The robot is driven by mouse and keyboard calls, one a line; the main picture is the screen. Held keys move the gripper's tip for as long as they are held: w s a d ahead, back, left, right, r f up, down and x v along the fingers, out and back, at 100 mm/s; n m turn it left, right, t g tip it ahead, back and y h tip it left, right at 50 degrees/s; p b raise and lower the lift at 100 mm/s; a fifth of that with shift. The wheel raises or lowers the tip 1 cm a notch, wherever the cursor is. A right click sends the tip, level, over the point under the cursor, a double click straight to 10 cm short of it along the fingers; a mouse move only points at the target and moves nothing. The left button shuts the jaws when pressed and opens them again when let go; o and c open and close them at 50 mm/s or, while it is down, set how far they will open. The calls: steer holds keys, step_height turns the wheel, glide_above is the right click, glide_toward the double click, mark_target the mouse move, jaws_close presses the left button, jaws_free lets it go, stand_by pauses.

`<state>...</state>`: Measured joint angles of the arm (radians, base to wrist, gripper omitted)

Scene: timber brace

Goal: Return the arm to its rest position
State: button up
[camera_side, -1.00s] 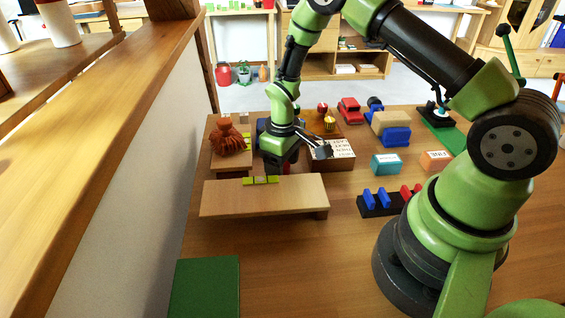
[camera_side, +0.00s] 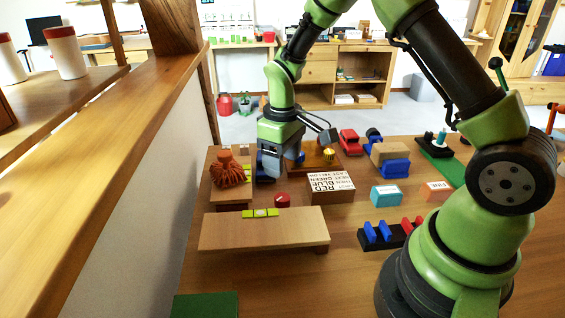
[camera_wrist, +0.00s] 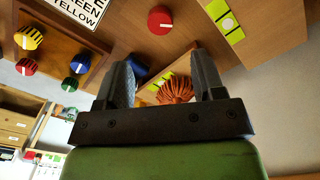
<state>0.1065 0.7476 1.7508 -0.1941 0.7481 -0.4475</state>
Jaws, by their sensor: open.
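My gripper (camera_side: 277,172) points down above the far side of the wooden bench (camera_side: 224,234), clear of it. In the wrist view my gripper (camera_wrist: 163,72) has its two grey fingers spread apart, with nothing held between them. A yellow-green level (camera_side: 260,213) lies on the bench near its far edge; it also shows in the wrist view (camera_wrist: 225,20). A red knob (camera_side: 282,199) sits just behind the bench, below and in front of my gripper; it also shows in the wrist view (camera_wrist: 160,18).
A brown shaggy object (camera_side: 228,172) stands on a small wooden block left of my gripper. A lettered box (camera_side: 330,186) and a board with a yellow knob (camera_side: 328,154) are close on the right. A wooden rail (camera_side: 110,160) runs along the left.

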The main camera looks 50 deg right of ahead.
steer(key=s+a+r+m+t+y, duration=0.1)
steer(key=s+a+r+m+t, duration=0.1)
steer(key=s+r, duration=0.5)
steer(key=s+a+r+m+t, duration=0.2)
steer(key=s+r, duration=0.1)
steer(key=r, duration=0.8)
steer(key=s+a+r+m+t+y, duration=0.1)
steer(key=s+a+r+t, duration=0.1)
steer(key=s, duration=0.7)
steer(key=shift+a+m+t, duration=0.2)
steer(key=shift+m+t, duration=0.1)
steer(key=shift+t, duration=0.3)
